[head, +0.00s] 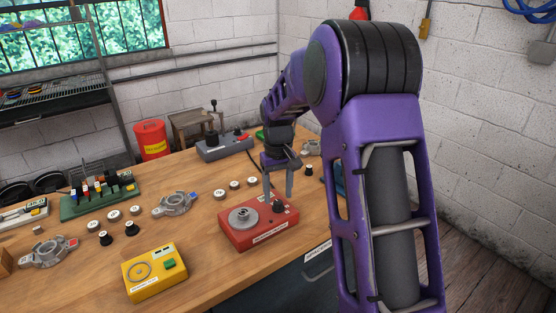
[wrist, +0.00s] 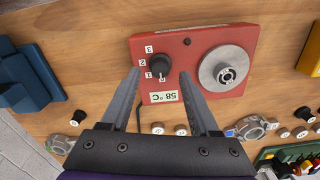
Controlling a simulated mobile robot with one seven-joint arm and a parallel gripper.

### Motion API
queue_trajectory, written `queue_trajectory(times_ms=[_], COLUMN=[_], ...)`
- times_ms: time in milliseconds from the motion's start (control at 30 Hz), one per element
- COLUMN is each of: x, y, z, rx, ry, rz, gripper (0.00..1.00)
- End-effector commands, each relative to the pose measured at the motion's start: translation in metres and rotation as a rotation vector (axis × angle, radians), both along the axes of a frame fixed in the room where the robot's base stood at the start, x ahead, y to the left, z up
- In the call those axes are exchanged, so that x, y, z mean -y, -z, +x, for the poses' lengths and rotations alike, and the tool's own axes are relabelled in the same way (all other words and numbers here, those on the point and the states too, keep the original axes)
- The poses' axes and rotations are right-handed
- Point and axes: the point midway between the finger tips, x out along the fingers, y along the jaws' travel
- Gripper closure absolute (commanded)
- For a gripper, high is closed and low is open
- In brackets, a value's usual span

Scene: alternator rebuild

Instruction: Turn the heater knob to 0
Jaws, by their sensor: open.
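The heater is a red box (head: 258,232) on the wooden bench; it also shows in the wrist view (wrist: 205,45). It has a round grey metal plate (wrist: 224,69), a black knob (wrist: 159,66) and a display (wrist: 163,97) reading 58 °C. White number tiles stand around one side of the knob; 3, 2 and 1 are readable, and the tile by the knob's display side is partly hidden. The pointer setting is too small to tell. My gripper (wrist: 160,74) is open above the heater, its fingers on either side of the knob in the wrist view, with gaps.
A yellow box (head: 155,272) with a green button stands left of the heater. Metal alternator housings (head: 175,204) and several small round parts lie on the bench. A grey device (head: 224,147) stands behind. Bare wood lies between them.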

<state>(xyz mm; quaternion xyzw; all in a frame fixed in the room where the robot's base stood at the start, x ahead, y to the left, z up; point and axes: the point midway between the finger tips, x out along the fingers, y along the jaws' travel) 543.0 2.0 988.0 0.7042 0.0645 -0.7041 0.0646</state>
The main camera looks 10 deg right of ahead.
Motion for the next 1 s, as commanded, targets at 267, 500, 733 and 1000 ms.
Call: queue_trajectory(times_ms=[267,500,733,1000], x=[0.000,0.000,0.000,0.000], y=[-0.071,-0.123,-0.148,-0.152], z=[0.000,0.000,0.000,0.000], rx=[0.005,0.004,0.001,0.000], ry=[0.000,-0.001,-0.001,-0.001], rz=[0.000,0.000,0.000,0.000], gripper=[0.38,0.38,0.38,0.38])
